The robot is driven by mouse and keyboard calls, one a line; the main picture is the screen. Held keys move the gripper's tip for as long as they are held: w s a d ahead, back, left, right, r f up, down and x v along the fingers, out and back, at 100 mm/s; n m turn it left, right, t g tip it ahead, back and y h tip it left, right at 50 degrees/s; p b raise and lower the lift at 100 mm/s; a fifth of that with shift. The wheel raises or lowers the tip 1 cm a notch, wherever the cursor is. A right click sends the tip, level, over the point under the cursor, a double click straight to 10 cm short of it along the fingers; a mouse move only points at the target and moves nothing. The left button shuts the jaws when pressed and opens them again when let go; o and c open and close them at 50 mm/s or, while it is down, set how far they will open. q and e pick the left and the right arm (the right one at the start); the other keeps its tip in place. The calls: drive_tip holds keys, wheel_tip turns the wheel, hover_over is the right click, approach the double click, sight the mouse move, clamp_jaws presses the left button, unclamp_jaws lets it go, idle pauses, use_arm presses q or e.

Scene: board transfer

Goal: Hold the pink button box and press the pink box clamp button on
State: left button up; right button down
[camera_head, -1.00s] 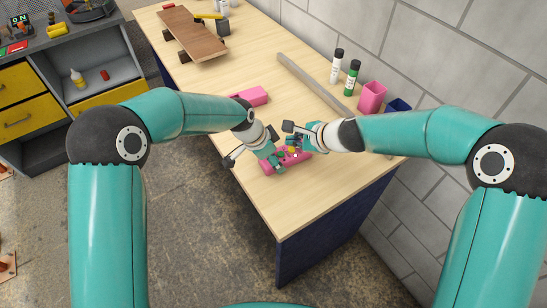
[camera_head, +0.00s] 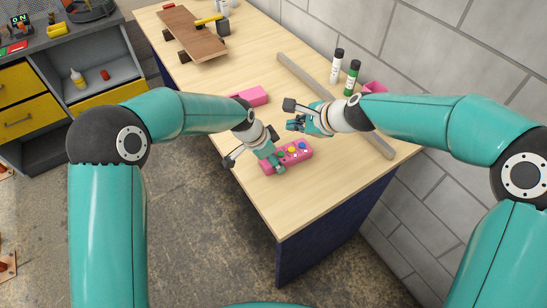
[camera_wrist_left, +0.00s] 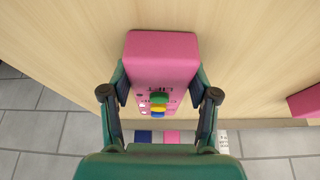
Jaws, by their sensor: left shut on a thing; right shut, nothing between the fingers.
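The pink button box (camera_head: 299,155) lies on the wooden table near its front edge, with several coloured buttons on top. My left gripper (camera_head: 274,159) is shut on the left end of the box. In the left wrist view the pink box (camera_wrist_left: 161,60) sits between the two fingers (camera_wrist_left: 160,105), with a green button (camera_wrist_left: 159,96) and a yellow button (camera_wrist_left: 158,107) showing; printed letters are only partly readable. My right gripper (camera_head: 293,124) is shut and empty, raised behind the box and apart from it.
A pink block (camera_head: 250,96) lies behind my left gripper. A long grey bar (camera_head: 310,80) runs along the table, partly behind my right arm. Two marker bottles (camera_head: 351,78) and a pink cup (camera_head: 374,88) stand by the wall. A wooden skateboard (camera_head: 195,37) is at the far end.

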use_arm(q)
drive_tip(key=o, duration=1.4)
drive_tip(key=shift+r, duration=0.1)
